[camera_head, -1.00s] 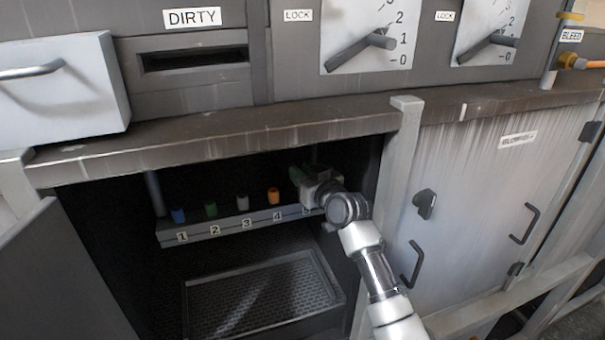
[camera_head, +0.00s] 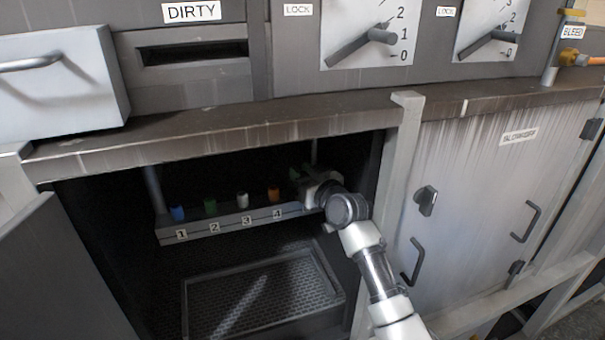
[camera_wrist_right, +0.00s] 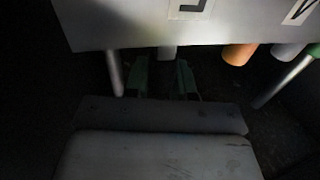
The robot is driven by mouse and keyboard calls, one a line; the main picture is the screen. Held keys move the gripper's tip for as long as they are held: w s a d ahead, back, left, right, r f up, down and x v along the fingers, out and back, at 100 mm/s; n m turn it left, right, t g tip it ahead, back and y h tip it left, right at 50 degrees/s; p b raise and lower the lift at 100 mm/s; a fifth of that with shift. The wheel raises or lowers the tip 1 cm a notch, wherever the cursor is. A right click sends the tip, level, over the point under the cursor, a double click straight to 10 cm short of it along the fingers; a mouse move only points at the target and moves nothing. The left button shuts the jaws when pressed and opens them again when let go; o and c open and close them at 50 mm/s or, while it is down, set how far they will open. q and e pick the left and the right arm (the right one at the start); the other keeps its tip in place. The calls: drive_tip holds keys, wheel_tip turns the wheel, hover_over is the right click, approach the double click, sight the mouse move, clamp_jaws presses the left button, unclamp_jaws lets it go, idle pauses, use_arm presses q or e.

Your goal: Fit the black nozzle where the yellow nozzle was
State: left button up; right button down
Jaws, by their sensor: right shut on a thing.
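My right gripper (camera_head: 302,178) is inside the dark cabinet at the right end of a numbered rack (camera_head: 205,230), over the place past label 4. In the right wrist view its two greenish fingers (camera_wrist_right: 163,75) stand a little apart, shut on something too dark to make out. A pale grey stub (camera_wrist_right: 167,52) shows by the fingertips, against the rack's edge. I cannot tell whether the held thing touches the stub. I cannot pick out a black or a yellow nozzle by colour. My left gripper is not in view.
Blue (camera_head: 178,214), green (camera_head: 210,207), white (camera_head: 243,200) and orange (camera_head: 273,194) nozzles stand upright at places 1 to 4. Thin posts stand near the rack's ends. A perforated tray (camera_head: 190,300) lies below. The cabinet's frame post (camera_head: 395,180) is close right of my arm.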

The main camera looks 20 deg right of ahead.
drive_tip(key=shift+f+b, duration=0.9)
drive_tip(key=shift+f, duration=0.3)
idle(0.5)
drive_tip(key=c, duration=0.9)
unclamp_jaws()
drive_tip(key=shift+o, duration=0.2)
drive_tip(key=shift+r, duration=0.1)
